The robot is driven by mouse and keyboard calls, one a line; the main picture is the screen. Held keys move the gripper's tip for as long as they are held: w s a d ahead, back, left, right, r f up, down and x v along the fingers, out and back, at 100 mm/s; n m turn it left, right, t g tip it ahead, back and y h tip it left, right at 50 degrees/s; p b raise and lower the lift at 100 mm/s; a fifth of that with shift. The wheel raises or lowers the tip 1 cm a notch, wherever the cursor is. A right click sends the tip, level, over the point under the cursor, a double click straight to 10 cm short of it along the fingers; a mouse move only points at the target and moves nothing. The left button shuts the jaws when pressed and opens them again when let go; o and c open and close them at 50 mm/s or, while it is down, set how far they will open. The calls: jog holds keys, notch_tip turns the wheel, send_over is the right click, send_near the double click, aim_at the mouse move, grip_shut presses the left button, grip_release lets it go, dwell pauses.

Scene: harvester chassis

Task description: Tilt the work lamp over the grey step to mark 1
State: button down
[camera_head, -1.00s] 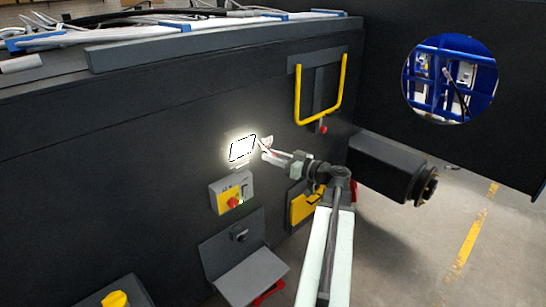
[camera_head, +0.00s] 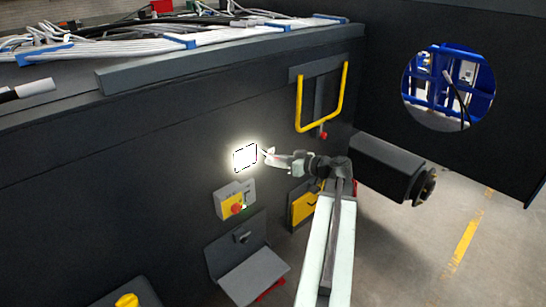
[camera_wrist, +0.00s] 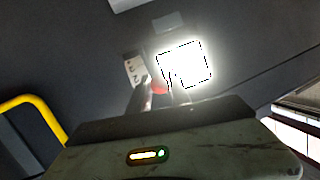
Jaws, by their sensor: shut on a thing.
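The work lamp (camera_head: 245,157) is a lit, glaring white panel on the dark chassis wall, above the grey step (camera_head: 250,277). My gripper (camera_head: 268,156) is at the lamp's right side, shut on part of it; glare hides the exact contact. In the wrist view the bright lamp face (camera_wrist: 186,64) is just beyond my fingers (camera_wrist: 160,88), with a red spot between them. A small pale plate with marks (camera_wrist: 134,70) is left of the lamp there. Its digits are too blurred to read surely, and I cannot tell which mark the lamp is at.
A grey box with a red button (camera_head: 235,200) is below the lamp. A yellow handle (camera_head: 322,97) is at upper right, and a yellow case (camera_head: 304,204) sits under my arm. A dark cylinder (camera_head: 393,170) juts out at right. The floor at right is clear.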

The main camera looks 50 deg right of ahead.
jog(key=shift+r, duration=0.3)
jog(key=c, duration=1.2)
grip_release()
jog(key=shift+s, duration=0.1)
jog(key=p+v, duration=0.1)
jog(key=v, duration=0.6)
jog(key=shift+s+p, duration=0.3)
jog(key=shift+d, duration=0.1)
